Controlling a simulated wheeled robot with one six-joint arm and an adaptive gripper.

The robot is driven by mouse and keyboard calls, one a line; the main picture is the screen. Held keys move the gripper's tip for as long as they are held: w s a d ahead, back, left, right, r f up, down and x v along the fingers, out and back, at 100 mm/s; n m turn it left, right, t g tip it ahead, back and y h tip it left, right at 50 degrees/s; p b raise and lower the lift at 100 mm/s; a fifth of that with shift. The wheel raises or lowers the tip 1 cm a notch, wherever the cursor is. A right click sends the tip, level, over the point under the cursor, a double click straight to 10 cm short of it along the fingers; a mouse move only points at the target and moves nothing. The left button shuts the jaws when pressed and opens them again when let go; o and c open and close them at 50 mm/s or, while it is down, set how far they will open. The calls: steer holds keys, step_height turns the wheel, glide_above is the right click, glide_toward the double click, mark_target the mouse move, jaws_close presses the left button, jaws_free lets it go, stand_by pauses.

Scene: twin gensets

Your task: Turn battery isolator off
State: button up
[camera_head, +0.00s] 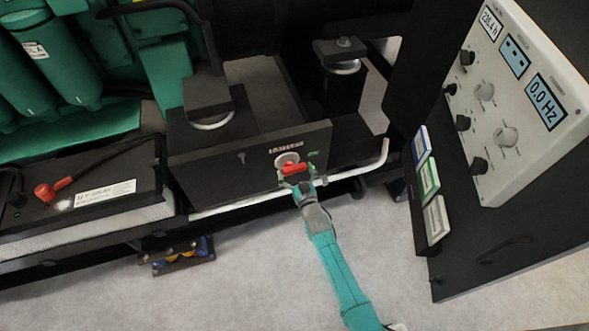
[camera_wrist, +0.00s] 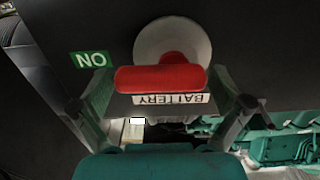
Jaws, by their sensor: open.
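The battery isolator has a red handle (camera_head: 294,169) on a pale round base (camera_head: 287,158), set on the front of a black panel (camera_head: 225,165). In the wrist view the red handle (camera_wrist: 160,78) lies crosswise in front of its round base (camera_wrist: 172,42). A green ON label (camera_wrist: 91,59) shows upside down to its left, and a white BATTERY label (camera_wrist: 172,98) is partly hidden below. My gripper (camera_head: 300,186) is at the handle in the head view. In the wrist view my gripper (camera_wrist: 161,90) is open, with one finger near each end of the handle; contact cannot be told.
A pale rail (camera_head: 356,173) runs along the panel's lower edge and bends up at right. A battery (camera_head: 85,205) with a red terminal stands at left. A control cabinet (camera_head: 510,100) with knobs and displays stands at right. The grey floor (camera_head: 240,285) in front is mostly clear.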

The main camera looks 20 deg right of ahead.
steer(key=shift+w, duration=0.2)
steer(key=c, duration=0.8)
